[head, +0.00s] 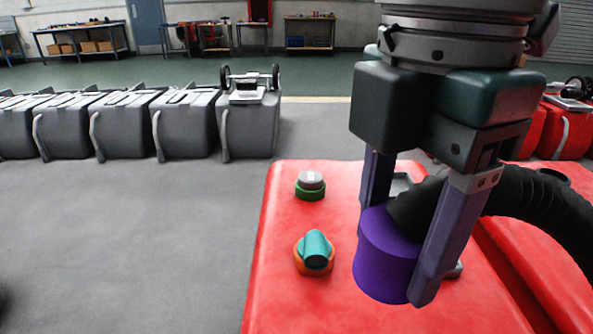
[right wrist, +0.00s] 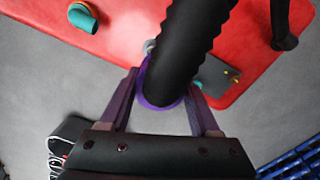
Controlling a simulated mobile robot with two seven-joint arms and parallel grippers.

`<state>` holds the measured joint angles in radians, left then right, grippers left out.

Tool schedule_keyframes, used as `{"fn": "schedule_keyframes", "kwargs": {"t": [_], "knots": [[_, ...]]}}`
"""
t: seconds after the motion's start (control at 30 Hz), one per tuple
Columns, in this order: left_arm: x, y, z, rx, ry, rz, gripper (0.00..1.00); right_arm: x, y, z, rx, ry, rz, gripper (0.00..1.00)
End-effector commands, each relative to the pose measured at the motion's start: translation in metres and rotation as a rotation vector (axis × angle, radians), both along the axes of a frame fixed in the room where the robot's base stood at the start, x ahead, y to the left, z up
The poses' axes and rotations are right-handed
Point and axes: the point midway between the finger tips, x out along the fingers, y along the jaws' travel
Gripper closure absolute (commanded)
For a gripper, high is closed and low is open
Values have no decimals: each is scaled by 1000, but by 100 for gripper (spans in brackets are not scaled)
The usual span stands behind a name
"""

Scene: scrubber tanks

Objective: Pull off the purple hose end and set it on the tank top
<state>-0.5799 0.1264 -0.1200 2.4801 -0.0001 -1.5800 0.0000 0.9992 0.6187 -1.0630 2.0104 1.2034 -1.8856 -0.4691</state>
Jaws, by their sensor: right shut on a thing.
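The purple hose end (head: 386,262) is a wide purple cuff on a black ribbed hose (head: 540,199). My right gripper (head: 392,262) is shut on the purple hose end, one finger on each side. In the right wrist view, the purple rim (right wrist: 146,88) shows around the black hose between the fingers (right wrist: 163,92). The red tank top (head: 293,203) lies below. I cannot tell whether the cuff touches the tank or a fitting, as its underside is hidden. My left gripper is not in view.
A teal elbow on an orange ring (head: 314,253) and a grey cap on a green ring (head: 310,185) stand on the tank's left part. Bare red surface lies around them. Grey tanks (head: 186,125) line up behind on the floor.

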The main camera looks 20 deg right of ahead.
Motion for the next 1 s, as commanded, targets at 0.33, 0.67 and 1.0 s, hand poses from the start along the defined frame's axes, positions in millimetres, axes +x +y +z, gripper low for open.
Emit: {"fn": "schedule_keyframes", "kwargs": {"t": [0.33,0.67,1.0], "knots": [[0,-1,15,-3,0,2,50,-12,-30,2,-1,1,-2,100],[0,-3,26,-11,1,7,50,-22,-57,1,-1,2,-2,100],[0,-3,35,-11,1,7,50,-34,-85,2,-2,1,-1,100]]}}
